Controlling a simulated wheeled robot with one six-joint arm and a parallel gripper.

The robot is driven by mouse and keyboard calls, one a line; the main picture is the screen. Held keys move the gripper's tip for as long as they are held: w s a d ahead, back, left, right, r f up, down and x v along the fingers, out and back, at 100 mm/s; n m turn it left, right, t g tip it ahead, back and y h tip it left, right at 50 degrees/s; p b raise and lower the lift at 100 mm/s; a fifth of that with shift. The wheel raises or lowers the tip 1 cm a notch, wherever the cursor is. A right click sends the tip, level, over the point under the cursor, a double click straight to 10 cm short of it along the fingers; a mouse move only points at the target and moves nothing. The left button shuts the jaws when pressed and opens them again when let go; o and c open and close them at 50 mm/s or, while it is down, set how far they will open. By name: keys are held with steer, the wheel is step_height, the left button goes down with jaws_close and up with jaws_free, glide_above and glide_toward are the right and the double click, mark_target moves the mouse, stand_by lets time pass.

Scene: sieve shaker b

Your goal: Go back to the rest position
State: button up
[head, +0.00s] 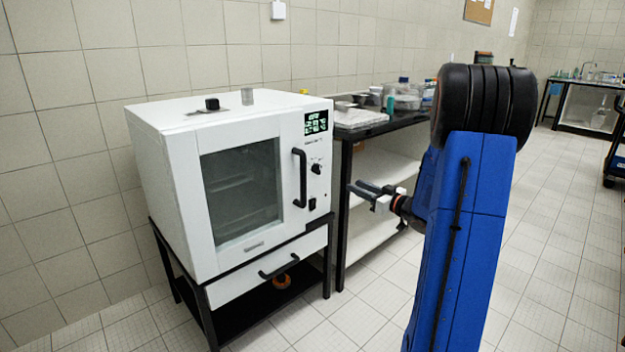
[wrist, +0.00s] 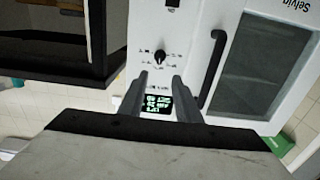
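My gripper (head: 362,190) is at the end of my blue arm, to the right of the white oven-like cabinet (head: 165,180) in the head view. In the wrist view my gripper (wrist: 160,88) has its two fingers apart with nothing between them. The cabinet's display (wrist: 157,104) and control knob (wrist: 160,56) show beyond and between the fingers. The dark door handle (head: 300,177) also shows in the wrist view (wrist: 212,68), to the right of the fingers. The cabinet door with its dark window (head: 242,190) looks shut.
A dark-topped bench (head: 385,126) with white shelves stands right of the cabinet and holds trays and bottles. The cabinet rests on a black stand (head: 326,265). Tiled floor (head: 545,260) is clear at right.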

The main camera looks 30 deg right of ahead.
steer(key=s+a+r+m+g+h, duration=0.4)
steer(key=s+a+r+g+h, duration=0.15)
steer(key=s+a+h, duration=0.35)
steer(key=s+a+f+g+y, duration=0.1)
steer(key=s+a+f+g, duration=0.1)
steer(key=s+a, duration=0.5)
steer(key=s+a+f+g+y, duration=0.2)
steer(key=s+a, duration=0.5)
steer(key=s, duration=0.5)
steer(key=s+a+f+n+g+y, duration=0.1)
steer(key=s+a+f+g, duration=0.2)
steer(key=s+a, duration=0.4)
steer(key=s, duration=0.3)
steer(key=shift+s, duration=0.15)
steer(key=shift+d, duration=0.1)
